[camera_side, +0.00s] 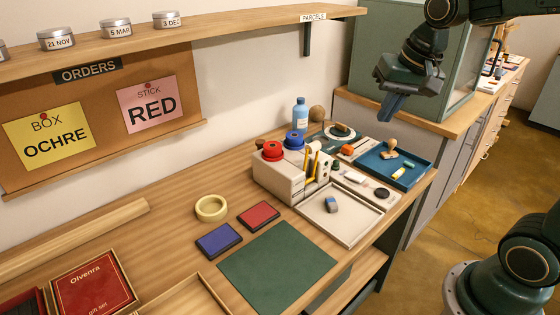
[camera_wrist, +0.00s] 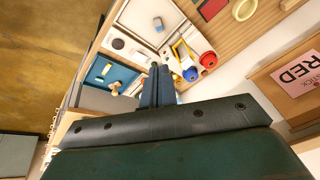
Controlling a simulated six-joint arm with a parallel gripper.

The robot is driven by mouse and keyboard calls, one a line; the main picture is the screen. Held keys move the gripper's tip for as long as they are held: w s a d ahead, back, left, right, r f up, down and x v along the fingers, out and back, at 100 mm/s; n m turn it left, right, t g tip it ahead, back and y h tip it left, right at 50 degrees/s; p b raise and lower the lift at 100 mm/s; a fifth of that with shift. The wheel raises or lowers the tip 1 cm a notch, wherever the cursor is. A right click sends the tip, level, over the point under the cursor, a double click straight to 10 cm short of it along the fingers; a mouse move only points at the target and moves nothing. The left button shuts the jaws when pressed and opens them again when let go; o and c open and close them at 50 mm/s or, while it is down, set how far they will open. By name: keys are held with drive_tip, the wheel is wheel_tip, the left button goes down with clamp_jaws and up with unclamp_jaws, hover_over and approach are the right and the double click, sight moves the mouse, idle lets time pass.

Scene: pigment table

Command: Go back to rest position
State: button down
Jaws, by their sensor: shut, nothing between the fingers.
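My gripper (camera_side: 392,107) is high above the right end of the table in the side view, apart from everything on it. Its fingers point down and are closed together with nothing between them. In the wrist view the shut fingers (camera_wrist: 155,85) show at the centre, over the blue tray (camera_wrist: 103,72) and the white organiser far below. My arm comes in from the upper right of the side view.
Below stand a white organiser (camera_side: 268,178) with red and blue items, a blue tray (camera_side: 415,173) and a blue bottle (camera_side: 300,115). A green cabinet (camera_side: 375,50) is close behind my gripper. A wooden shelf (camera_side: 220,27) runs along the wall. A green mat (camera_side: 277,268) lies bare in front.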

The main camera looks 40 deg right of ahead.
drive_tip(key=s+a+n+t, duration=0.1)
drive_tip(key=s+a+n, duration=0.1)
drive_tip(key=s, duration=0.4)
drive_tip(key=s+a+f+n, duration=0.1)
drive_tip(key=s+a+n, duration=0.2)
drive_tip(key=s+n, duration=0.2)
drive_tip(key=shift+s+f+t, duration=0.2)
drive_tip(key=shift+s+t, duration=0.2)
drive_tip(key=shift+s, duration=0.75)
